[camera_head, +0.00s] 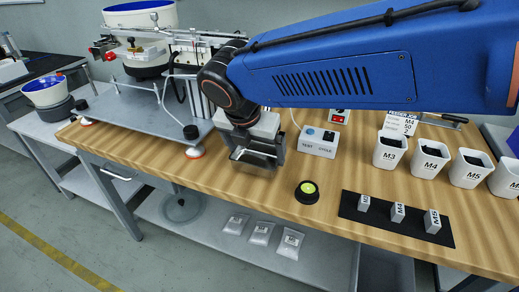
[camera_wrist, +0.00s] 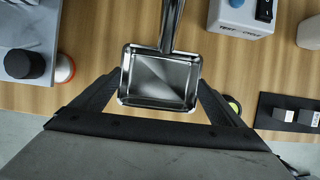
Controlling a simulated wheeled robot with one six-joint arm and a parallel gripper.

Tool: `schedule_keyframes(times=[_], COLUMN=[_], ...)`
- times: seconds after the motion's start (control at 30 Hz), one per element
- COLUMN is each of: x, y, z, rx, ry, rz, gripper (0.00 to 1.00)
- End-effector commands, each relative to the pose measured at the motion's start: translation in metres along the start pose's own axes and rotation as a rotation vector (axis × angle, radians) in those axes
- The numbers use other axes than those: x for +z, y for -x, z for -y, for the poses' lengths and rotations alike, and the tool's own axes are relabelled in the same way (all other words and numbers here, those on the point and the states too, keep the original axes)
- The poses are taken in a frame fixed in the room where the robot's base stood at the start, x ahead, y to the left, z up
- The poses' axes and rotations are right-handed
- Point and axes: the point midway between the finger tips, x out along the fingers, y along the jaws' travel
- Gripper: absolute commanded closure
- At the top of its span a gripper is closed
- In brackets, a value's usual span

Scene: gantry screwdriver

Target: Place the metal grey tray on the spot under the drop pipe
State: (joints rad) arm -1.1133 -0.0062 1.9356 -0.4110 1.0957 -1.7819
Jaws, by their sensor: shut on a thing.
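The metal grey tray (camera_wrist: 160,97) is a small, shiny rectangular dish with a raised rim. In the wrist view it lies between the two dark fingers of my gripper (camera_wrist: 160,88), which is shut on it. In the head view my gripper (camera_head: 257,152) is low over the wooden table beside the grey machine plate, and the tray (camera_head: 252,158) shows partly under it. A shiny metal tube (camera_wrist: 172,24) runs to the tray's far edge in the wrist view. I cannot tell whether it touches the tray or only overlaps it. No marked spot shows under the tray.
The machine plate (camera_head: 135,108) with its feet stands left. A white test box (camera_head: 318,141) stands close on the right. A round black-and-yellow button (camera_head: 307,191), a black mat (camera_head: 430,229) with small blocks and white labelled bins (camera_head: 390,153) are farther right. The table's front edge is near.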

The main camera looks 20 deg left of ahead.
Motion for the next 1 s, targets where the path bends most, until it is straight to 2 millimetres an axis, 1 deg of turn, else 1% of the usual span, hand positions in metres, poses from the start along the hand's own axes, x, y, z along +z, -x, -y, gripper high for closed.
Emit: schedule_keyframes(times=[0.1, 0.17, 0.2, 0.3, 0.67, 0.7, 1.0], x=[0.019, 0.024, 0.02, 0.017, 0.015, 0.015, 0.017], y=[-0.008, -0.013, -0.018, -0.023, -0.026, -0.026, -0.023], z=[0.0, 0.001, 0.001, 0.0, 0.0, 0.0, 0.0], rx=[-0.002, -0.002, -0.002, -0.001, -0.001, 0.0, 0.0], ry=[-0.004, -0.002, 0.0, 0.0, 0.0, 0.0, -0.001], rz=[0.0, 0.0, -0.001, 0.0, 0.0, 0.0, 0.0], gripper=[0.34, 0.34, 0.34, 0.34, 0.34, 0.0, 0.0])
